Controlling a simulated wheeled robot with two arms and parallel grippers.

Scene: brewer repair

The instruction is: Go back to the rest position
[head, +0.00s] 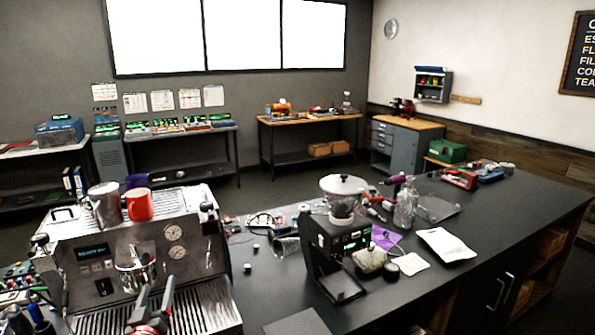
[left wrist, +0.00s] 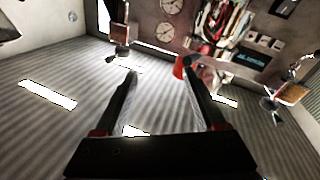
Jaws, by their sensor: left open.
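My left gripper (head: 158,288) is low in the head view, in front of the espresso machine (head: 203,255) and above its ribbed drip tray (head: 200,303). Its two fingers are spread, with nothing visible held between them. In the left wrist view the open fingers (left wrist: 160,72) reach over a ribbed metal surface, with the machine's gauges (left wrist: 172,6) and small display (left wrist: 250,60) beyond. A small red part shows beside the right fingertip; I cannot tell what it is. My right gripper is in neither view.
A red mug (head: 138,205) and a steel pitcher (head: 105,205) stand on the machine. A black grinder (head: 335,250) stands to its right on the dark counter (head: 490,225). The counter's right front is clear.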

